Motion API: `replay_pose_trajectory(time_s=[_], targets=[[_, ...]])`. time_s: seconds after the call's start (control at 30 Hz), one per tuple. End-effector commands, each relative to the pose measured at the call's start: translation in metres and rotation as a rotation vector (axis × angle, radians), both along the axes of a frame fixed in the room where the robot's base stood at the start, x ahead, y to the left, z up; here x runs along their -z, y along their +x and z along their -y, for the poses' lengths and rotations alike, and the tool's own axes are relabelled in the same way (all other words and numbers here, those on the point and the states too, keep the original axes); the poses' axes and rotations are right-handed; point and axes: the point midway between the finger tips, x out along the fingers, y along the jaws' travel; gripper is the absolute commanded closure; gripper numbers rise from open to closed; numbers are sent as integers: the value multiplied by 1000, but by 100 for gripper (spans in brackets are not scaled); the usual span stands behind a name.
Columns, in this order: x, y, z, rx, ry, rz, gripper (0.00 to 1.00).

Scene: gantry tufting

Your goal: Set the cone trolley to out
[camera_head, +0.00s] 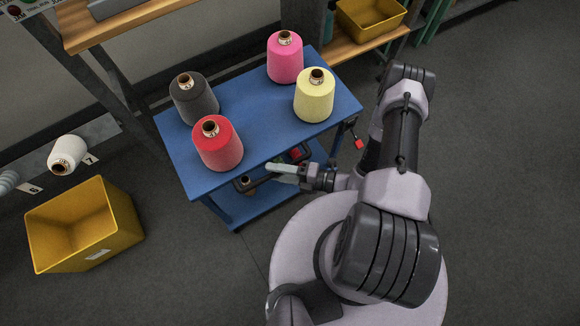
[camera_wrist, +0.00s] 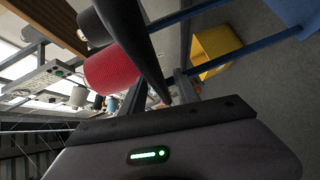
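The cone trolley is blue (camera_head: 262,128) and stands left of my base, with a lower blue shelf (camera_head: 250,208). On its top stand a grey cone (camera_head: 194,100), a red cone (camera_head: 218,145), a pink cone (camera_head: 285,58) and a pale yellow cone (camera_head: 314,97). The red cone also shows in the wrist view (camera_wrist: 110,70). My gripper (camera_head: 284,170) is at the trolley's near long side, at or just below the top. In the wrist view a dark tapering bar (camera_wrist: 145,45) runs down towards my gripper (camera_wrist: 160,98). I cannot tell whether the fingers hold it.
A yellow bin (camera_head: 85,225) stands on the floor left of the trolley, with a white cone (camera_head: 67,153) above it. A wooden shelf (camera_head: 355,45) with a yellow box (camera_head: 370,17) is behind. A red knob (camera_head: 358,143) shows by the trolley's right corner. The floor at right is clear.

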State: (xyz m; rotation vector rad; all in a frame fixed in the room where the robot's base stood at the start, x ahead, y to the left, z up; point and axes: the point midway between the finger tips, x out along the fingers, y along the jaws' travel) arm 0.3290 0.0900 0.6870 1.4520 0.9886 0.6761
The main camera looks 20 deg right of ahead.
Motion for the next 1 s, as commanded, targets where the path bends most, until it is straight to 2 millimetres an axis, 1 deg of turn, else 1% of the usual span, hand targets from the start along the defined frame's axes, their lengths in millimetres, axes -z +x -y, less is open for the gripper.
replay_pose_trajectory(time_s=[0.13,0.17,0.27,0.37,0.5,0.6,0.7,0.83,1.0], targets=[[-2,-2,5,3,0,1,62],[-2,-3,8,4,1,1,62],[-6,-13,27,8,-1,1,62],[-11,-26,52,10,-1,2,62],[-17,-47,92,11,-3,4,62],[-20,-62,117,6,-3,3,62],[-22,-72,136,4,-3,2,62],[-24,-80,149,3,-2,1,62],[-24,-82,152,0,-1,0,62]])
